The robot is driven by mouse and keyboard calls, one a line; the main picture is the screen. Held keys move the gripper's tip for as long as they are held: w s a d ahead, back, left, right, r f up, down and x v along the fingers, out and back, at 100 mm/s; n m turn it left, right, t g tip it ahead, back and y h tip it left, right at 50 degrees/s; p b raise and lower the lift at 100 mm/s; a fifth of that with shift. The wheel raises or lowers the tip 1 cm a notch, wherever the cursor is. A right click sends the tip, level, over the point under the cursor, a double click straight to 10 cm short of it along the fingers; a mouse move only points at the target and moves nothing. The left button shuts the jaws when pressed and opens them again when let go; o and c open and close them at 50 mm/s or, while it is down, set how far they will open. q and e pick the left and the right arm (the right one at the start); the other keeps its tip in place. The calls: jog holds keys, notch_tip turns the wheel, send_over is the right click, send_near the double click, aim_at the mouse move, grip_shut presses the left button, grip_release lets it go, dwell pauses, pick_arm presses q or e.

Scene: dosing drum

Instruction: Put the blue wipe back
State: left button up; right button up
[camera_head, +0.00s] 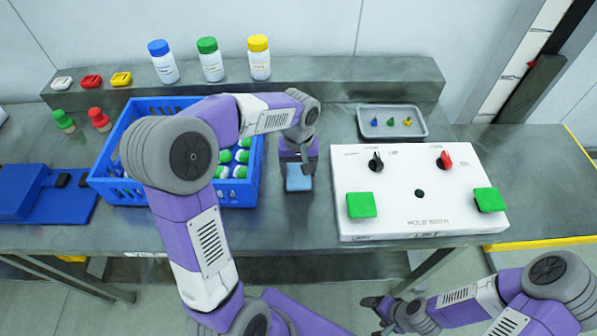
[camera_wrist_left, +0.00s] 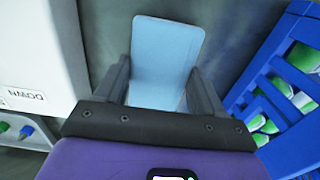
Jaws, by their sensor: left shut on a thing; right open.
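The blue wipe (camera_head: 299,178) is a light blue flat pad between the blue crate and the white control box in the head view. My left gripper (camera_head: 297,165) reaches down onto it from above and is shut on it. In the left wrist view the wipe (camera_wrist_left: 166,58) sits between the two dark fingers (camera_wrist_left: 160,85) and extends past their tips. Whether its lower edge touches the table is hard to tell. My right gripper (camera_head: 383,308) is open and empty, in front of the table at the lower right.
The blue crate (camera_head: 105,187) with green-capped bottles stands left of the wipe. The white control box (camera_head: 415,220) with knobs and green pads stands right. A grey tray (camera_head: 422,128) with small coloured pieces is behind it. Three capped jars (camera_head: 212,66) stand on the rear ledge (camera_head: 350,72).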

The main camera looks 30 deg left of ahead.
aim_at(299, 171)
pick_arm(q)
jog(key=shift+f, duration=0.4)
jog(key=shift+f, duration=0.15)
jog(key=o, duration=1)
notch_tip(299, 171, up, 12)
jog(key=p, duration=0.4)
jog(key=shift+r, duration=0.2)
